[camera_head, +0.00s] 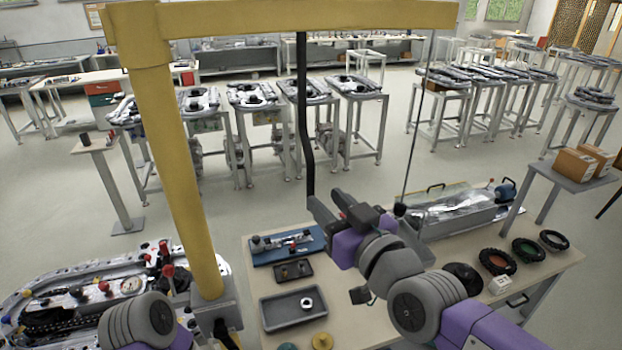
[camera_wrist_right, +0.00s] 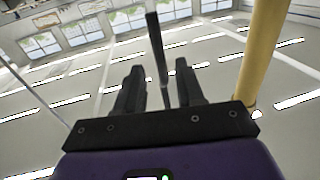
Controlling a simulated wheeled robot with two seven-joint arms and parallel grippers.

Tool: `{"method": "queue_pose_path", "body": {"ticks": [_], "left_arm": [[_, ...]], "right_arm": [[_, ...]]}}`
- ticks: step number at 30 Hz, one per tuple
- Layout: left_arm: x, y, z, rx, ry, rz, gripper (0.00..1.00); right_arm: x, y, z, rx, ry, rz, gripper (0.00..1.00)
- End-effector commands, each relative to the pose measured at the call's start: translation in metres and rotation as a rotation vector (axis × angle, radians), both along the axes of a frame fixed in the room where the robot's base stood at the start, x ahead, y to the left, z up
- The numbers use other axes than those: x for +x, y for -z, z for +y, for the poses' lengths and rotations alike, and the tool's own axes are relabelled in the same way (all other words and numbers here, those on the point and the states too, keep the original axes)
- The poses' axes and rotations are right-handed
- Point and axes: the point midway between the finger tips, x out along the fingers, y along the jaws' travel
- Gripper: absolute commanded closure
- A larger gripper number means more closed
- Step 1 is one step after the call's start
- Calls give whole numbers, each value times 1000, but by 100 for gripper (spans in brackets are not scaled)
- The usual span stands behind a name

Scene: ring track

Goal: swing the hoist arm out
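The yellow hoist arm (camera_head: 290,18) runs across the top of the head view from its yellow post (camera_head: 180,170). A black pull bar (camera_head: 303,110) hangs down from the arm; it also shows in the right wrist view (camera_wrist_right: 157,45). My right gripper (camera_head: 325,203) is at the bar's lower end. In the right wrist view its two fingers (camera_wrist_right: 158,90) stand apart, with the bar between them and a gap visible on each side. My left arm shows at the lower left, but its gripper is not visible.
A thin cable (camera_head: 420,115) hangs from the arm, right of my right gripper. Below is a workbench (camera_head: 375,325) with a grey tray (camera_head: 293,307), a blue tray (camera_head: 288,246) and several dark rings. A ring track (camera_head: 30,300) stands at lower left.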

Motion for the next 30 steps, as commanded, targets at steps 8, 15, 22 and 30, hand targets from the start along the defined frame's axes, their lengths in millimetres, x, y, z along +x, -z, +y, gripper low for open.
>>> {"method": "queue_pose_path", "body": {"ticks": [8, 15, 22, 30], "left_arm": [[0, -16, 0, 0, 0, 0, 100], [0, -22, 0, 0, 0, 0, 100], [0, -23, 0, 0, 0, 0, 100], [0, -23, 0, 0, 0, 0, 100]], "right_arm": [[36, 0, 19, -1, 1, 5, 62], [56, 1, 31, 0, 1, 4, 62], [60, 1, 32, 0, 2, 2, 62], [59, 2, 32, 0, 2, 4, 84]]}}
